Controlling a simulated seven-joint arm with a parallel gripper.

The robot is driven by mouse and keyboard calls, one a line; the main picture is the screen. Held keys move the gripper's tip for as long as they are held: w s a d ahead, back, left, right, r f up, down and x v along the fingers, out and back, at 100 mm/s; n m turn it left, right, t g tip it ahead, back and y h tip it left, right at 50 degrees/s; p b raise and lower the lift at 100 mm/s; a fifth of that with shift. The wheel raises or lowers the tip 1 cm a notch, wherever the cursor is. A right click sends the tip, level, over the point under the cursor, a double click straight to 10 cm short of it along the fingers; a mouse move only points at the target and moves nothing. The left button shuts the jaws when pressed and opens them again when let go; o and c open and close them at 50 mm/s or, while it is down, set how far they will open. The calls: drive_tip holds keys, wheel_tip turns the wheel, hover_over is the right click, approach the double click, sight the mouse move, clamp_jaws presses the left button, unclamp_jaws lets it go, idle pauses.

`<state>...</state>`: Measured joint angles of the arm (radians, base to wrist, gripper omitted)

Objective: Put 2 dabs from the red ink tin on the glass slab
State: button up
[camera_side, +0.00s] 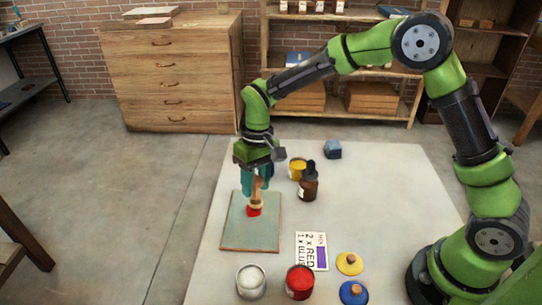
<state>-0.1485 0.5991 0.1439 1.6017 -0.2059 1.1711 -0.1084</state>
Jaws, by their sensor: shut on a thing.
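My gripper (255,183) points down over the glass slab (237,235), its teal fingers shut on a wooden-handled dabber (257,196). The dabber is roughly upright. Red (254,211) shows at its lower end, at or just above the slab's surface. I cannot tell whether this is inked pad, a dab on the slab, or both. The rest of the slab's visible surface is bare grey-green. The red ink tin (300,282) stands open at the table's front, with red ink inside.
A white-filled tin (250,281) stands left of the red one. The table's right middle is clear.

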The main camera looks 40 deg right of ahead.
drive_tip(key=shift+f, duration=0.55)
idle(1.1)
drive_tip(key=shift+r, duration=0.1)
drive_tip(key=shift+r, duration=3.5)
